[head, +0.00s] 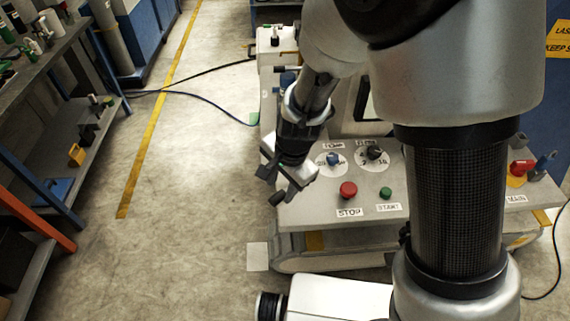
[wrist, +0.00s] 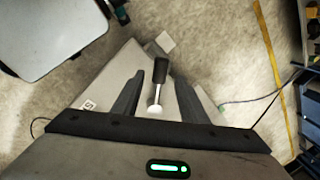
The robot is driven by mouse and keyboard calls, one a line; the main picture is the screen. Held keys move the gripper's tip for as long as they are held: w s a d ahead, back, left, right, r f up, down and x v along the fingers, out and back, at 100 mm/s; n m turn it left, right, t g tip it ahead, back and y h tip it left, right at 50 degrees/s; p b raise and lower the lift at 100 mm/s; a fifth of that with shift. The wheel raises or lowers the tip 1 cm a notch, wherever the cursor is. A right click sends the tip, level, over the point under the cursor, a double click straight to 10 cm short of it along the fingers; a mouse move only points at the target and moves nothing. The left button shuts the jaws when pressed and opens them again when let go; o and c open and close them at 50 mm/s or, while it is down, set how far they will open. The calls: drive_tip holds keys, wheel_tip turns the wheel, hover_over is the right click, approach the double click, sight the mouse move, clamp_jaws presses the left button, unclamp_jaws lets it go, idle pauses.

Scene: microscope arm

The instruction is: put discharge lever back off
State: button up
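A lever with a black grip and a silver rod (head: 278,198) stands at the left end of the machine's control panel (head: 325,209); I take it to be the discharge lever, though no readable label confirms this. My gripper (head: 268,172) is above the panel's left end, close to the lever. In the wrist view the lever (wrist: 162,70) shows between the two spread fingers of my gripper (wrist: 160,90), with its pale round base below. The fingers look open, with gaps on both sides of the lever. My gripper hides part of the lever's base in the head view.
The panel carries a red STOP button (head: 348,190), a green START button (head: 386,193), a blue knob (head: 333,159) and a black knob (head: 374,152). A red handle (head: 522,168) is at the right.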

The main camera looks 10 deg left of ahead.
sight(279, 195)
drive_tip(key=shift+w+a+f, duration=0.15)
drive_tip(key=shift+a+f, duration=0.05)
drive_tip(key=shift+f, duration=0.85)
drive_tip(key=shift+w+a+f, duration=0.1)
drive_tip(key=shift+a+f, duration=0.05)
drive_tip(key=shift+f, duration=0.9)
drive_tip(key=shift+c, duration=0.4)
clamp_jaws()
